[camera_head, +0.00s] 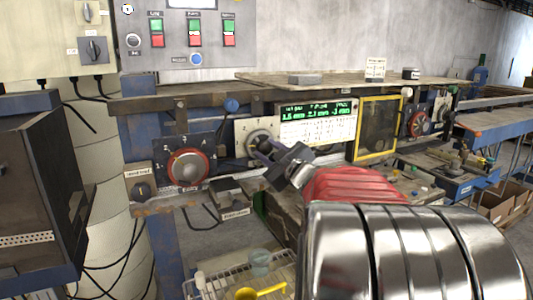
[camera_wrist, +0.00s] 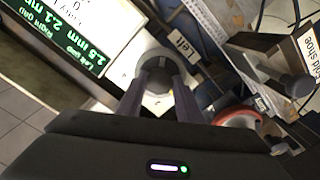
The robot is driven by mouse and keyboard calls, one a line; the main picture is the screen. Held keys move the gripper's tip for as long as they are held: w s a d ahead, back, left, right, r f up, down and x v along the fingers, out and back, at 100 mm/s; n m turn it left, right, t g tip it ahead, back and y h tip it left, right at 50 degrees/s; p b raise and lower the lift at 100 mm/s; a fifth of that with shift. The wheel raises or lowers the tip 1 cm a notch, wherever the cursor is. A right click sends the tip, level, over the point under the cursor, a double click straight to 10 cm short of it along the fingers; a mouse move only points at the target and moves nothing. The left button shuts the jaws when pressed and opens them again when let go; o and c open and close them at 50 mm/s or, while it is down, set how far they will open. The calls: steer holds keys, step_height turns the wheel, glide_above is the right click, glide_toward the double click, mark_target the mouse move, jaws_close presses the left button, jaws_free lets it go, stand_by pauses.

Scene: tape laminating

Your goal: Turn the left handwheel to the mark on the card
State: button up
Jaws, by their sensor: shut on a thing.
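The left handwheel (camera_head: 258,131) is a pale grey wheel on a light plate, left of the green display in the head view. In the wrist view the same wheel (camera_wrist: 147,58) is a pale ring around a dark hub, beside a tag reading "Left" (camera_wrist: 183,44). My gripper (camera_head: 266,149) reaches it from the lower right. In the wrist view my gripper's two fingers (camera_wrist: 159,82) are shut on the wheel's hub, one on each side. The white card (camera_head: 317,132) hangs under the display, its small print unreadable. My fingers hide part of the wheel, and I cannot read its pointer.
The green display (camera_head: 315,111) shows gap values in mm. A yellow-framed guard (camera_head: 378,128) stands to the right. A grey block (camera_head: 228,191) sits below the wheel.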

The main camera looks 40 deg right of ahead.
steer(key=shift+w+a+r, duration=0.15)
steer(key=shift+a+r, duration=0.05)
steer(key=shift+r, duration=0.1)
steer(key=o, duration=0.7)
steer(key=shift+w, duration=0.1)
steer(key=o, duration=0.3)
steer(key=shift+d+f, duration=0.1)
steer(key=shift+f, duration=0.1)
steer(key=shift+o, duration=0.2)
steer(key=shift+s, duration=0.2)
steer(key=v, duration=1.3)
steer(key=shift+s, duration=0.3)
